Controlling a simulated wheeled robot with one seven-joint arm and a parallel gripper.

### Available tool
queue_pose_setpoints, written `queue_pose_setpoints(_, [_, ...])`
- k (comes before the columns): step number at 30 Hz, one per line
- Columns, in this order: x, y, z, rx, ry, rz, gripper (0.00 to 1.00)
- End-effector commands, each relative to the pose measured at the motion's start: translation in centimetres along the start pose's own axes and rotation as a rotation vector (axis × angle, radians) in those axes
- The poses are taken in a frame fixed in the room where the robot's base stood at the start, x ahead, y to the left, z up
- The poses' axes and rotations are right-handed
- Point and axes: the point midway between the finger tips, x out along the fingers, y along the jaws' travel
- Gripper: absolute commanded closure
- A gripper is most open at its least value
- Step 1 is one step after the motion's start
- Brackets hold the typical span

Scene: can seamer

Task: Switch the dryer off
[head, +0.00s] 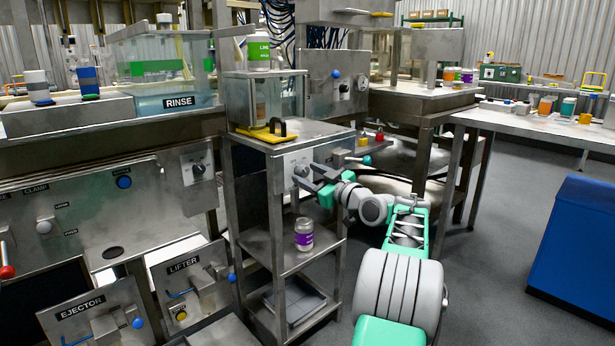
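A metal stand in the middle carries a clear-walled chamber (268,98) with a yellow-and-black handled piece (270,131) at its front. I see no readable dryer label on it. The stand's front control panel (286,160) has a round grey knob (301,170). My gripper (303,175) is at this panel, with its two grey fingers apart near the knob. I see nothing held between them. I cannot tell whether the fingers touch the knob, and the knob's markings are partly hidden and too small to read.
A jar with a purple label (304,235) stands on the shelf below. Red (379,136) and yellow (363,139) buttons and a green-tipped lever (363,160) are right of the panel. The RINSE tank (180,85) is at left. A blue bin (575,245) stands right; floor between is clear.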

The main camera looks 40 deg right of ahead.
Motion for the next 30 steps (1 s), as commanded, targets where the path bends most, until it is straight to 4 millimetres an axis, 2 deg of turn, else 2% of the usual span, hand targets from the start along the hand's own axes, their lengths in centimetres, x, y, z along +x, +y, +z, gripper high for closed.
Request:
queue_pose_setpoints(8, [-0.4, 0.1, 0.0, 0.002, -0.001, 0.001, 0.47])
queue_pose_setpoints(11, [-1.7, 0.2, -0.1, 0.002, -0.003, 0.003, 0.47])
queue_pose_setpoints(18, [-6.5, 0.2, -0.1, 0.002, -0.002, 0.003, 0.47])
queue_pose_setpoints(21, [-7.6, 0.1, 0.0, 0.001, -0.002, 0.002, 0.47])
queue_pose_setpoints(30, [-7.8, 0.0, 0.1, 0.001, 0.0, 0.0, 0.47])
